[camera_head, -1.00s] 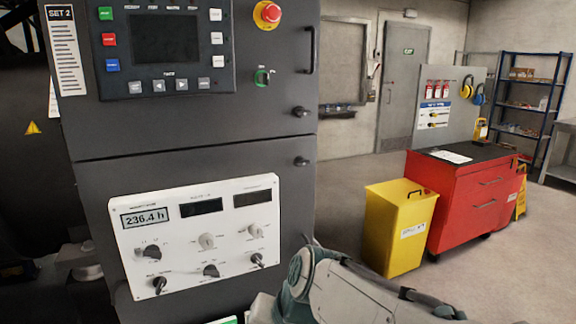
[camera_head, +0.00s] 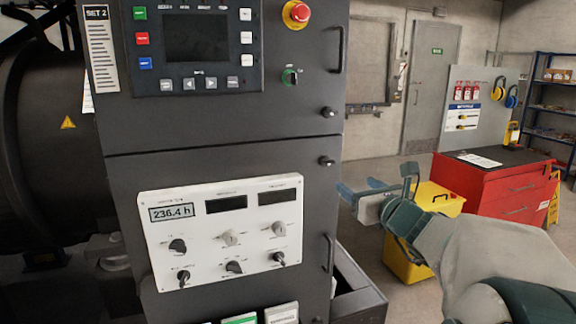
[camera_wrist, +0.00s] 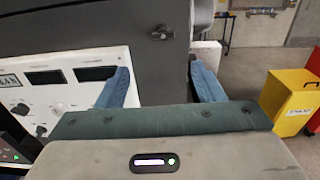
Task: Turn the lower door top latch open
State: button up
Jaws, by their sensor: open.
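The lower door (camera_head: 125,175) of the dark grey cabinet carries a white meter panel (camera_head: 228,228). Its top latch (camera_head: 326,161) is a small dark knob near the door's top right corner, just under the seam. In the wrist view a dark latch (camera_wrist: 160,33) shows above and beyond my fingers, apart from them; it looks like the same one. My gripper (camera_head: 358,190) is to the right of the cabinet edge and slightly lower than the latch in the head view. In the wrist view my gripper (camera_wrist: 162,80) is open with nothing between its fingers.
The upper door has a similar latch (camera_head: 328,112) just above. A vertical handle (camera_head: 327,254) is lower on the lower door. A yellow bin (camera_head: 437,198) and a red tool cabinet (camera_head: 505,188) stand behind my arm. Open floor lies between the bin and the back wall.

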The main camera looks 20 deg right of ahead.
aim_at(329, 163)
jog(key=w+p, duration=0.3)
jog(key=w, duration=1)
jog(key=shift+w+r, duration=0.1)
jog(key=shift+w, duration=0.3)
jog(key=c, duration=1)
